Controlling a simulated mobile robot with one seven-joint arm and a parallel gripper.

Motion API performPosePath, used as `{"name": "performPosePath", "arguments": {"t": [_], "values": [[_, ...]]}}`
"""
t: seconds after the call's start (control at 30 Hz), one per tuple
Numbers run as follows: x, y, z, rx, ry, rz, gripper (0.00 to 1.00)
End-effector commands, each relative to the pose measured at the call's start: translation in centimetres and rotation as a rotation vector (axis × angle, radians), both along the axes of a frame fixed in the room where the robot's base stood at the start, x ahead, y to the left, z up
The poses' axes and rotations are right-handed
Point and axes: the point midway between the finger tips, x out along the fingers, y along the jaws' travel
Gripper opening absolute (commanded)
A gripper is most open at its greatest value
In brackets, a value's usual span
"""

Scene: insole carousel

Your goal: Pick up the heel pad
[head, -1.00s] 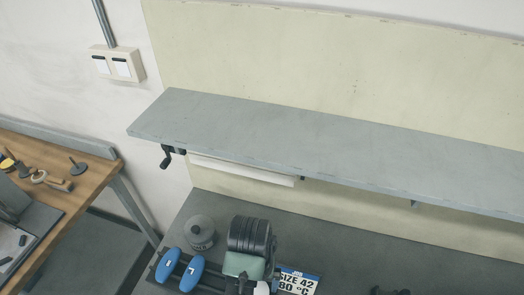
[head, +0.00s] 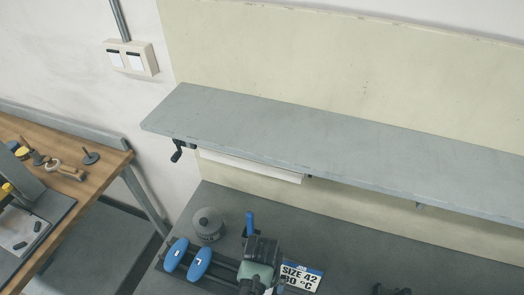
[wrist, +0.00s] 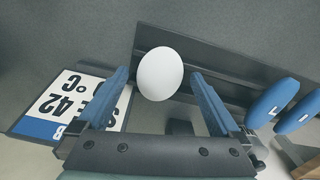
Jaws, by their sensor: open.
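The heel pad (wrist: 158,72) looks like a smooth white oval in the wrist view. It lies in front of a dark grey rail or tray wall. My gripper (wrist: 160,88) is open, with one blue finger on either side of the pad in the picture. Gaps show between the pad and both fingers; how far the pad lies beyond the fingertips I cannot tell. In the head view my gripper (head: 250,222) is low in the picture, one blue finger showing, and my wrist hides most of what is under it.
Two blue insole forms (head: 187,258) stand on a dark rack beside my gripper. A grey round pot (head: 208,224) stands behind them. A job card reading size 42 (head: 300,277) lies to the right. A grey shelf (head: 330,135) overhangs the back; a wooden bench (head: 100,180) is at left.

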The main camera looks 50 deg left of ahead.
Motion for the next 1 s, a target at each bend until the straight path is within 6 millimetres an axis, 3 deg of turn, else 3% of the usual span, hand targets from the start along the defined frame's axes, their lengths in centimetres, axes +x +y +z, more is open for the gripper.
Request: {"name": "performPosePath", "arguments": {"t": [0.4, 0.83, 1.0], "values": [[0.0, -0.04, -0.16, -0.001, 0.001, -0.001, 0.98], [0.0, -0.03, -0.14, -0.001, 0.001, -0.001, 0.21], [-0.01, -0.02, -0.13, -0.001, 0.001, -0.001, 0.21]]}}
